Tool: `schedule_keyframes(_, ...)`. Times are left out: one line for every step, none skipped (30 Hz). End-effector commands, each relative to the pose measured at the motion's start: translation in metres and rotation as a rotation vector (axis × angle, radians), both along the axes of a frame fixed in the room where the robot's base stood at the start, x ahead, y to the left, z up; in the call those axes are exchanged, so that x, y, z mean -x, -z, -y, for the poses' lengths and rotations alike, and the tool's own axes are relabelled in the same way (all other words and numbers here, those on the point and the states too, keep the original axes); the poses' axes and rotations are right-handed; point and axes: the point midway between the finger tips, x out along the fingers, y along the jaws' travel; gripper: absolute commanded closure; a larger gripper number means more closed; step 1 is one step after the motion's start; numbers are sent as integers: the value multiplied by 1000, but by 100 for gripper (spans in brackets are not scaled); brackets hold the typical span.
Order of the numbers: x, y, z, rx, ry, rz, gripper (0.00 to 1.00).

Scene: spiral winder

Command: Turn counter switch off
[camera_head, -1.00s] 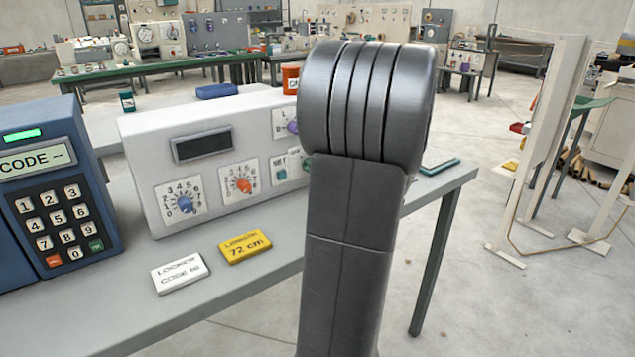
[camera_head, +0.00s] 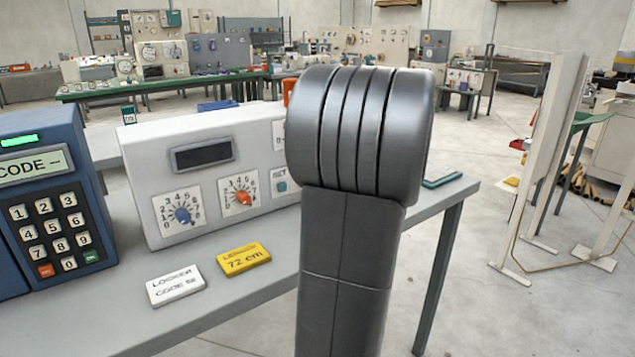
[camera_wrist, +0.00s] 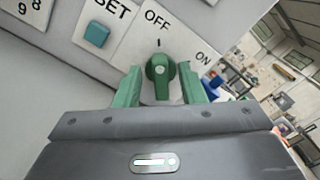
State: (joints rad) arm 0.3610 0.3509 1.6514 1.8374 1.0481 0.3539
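The counter (camera_head: 215,135) is a white box with a dark display on the grey table. Its green switch knob (camera_wrist: 161,76) shows in the wrist view on a white plate marked OFF and ON. A light dot on the knob faces up toward the tick under OFF. My gripper (camera_wrist: 160,82) has green fingers standing on both sides of the knob. They look open, with a narrow gap beside the knob. In the head view my arm covers the switch and the gripper.
A teal SET button (camera_wrist: 96,34) is close to the left of the switch. The counter has a blue dial (camera_head: 183,215) and a red dial (camera_head: 243,198). A blue keypad box (camera_head: 45,200) stands at left. White (camera_head: 175,286) and yellow (camera_head: 243,258) plates lie in front.

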Motion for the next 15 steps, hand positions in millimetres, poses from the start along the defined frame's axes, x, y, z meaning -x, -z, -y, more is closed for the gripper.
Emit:
schedule_keyframes(0, 0, 0, 0, 0, 0, 64)
schedule_keyframes(0, 0, 0, 0, 0, 0, 64)
schedule_keyframes(0, 0, 0, 0, 1, 1, 64)
schedule_keyframes(0, 0, 0, -1, 1, 0, 64)
schedule_keyframes(0, 0, 0, -1, 1, 0, 64)
schedule_keyframes(0, 0, 0, -2, 0, 1, 64)
schedule_keyframes(0, 0, 0, -1, 1, 0, 64)
schedule_keyframes(0, 0, 0, -1, 1, 0, 64)
schedule_keyframes(1, -1, 1, -1, 1, 0, 64)
schedule_keyframes(3, -1, 3, -2, 2, 0, 64)
schedule_keyframes(4, -1, 4, -1, 2, 0, 64)
schedule_keyframes(8, -1, 7, 0, 4, 0, 64)
schedule_keyframes(11, -1, 10, 0, 4, 0, 64)
schedule_keyframes(15, -1, 12, 0, 4, 0, 64)
schedule_keyframes(21, -1, 17, 0, 5, 0, 64)
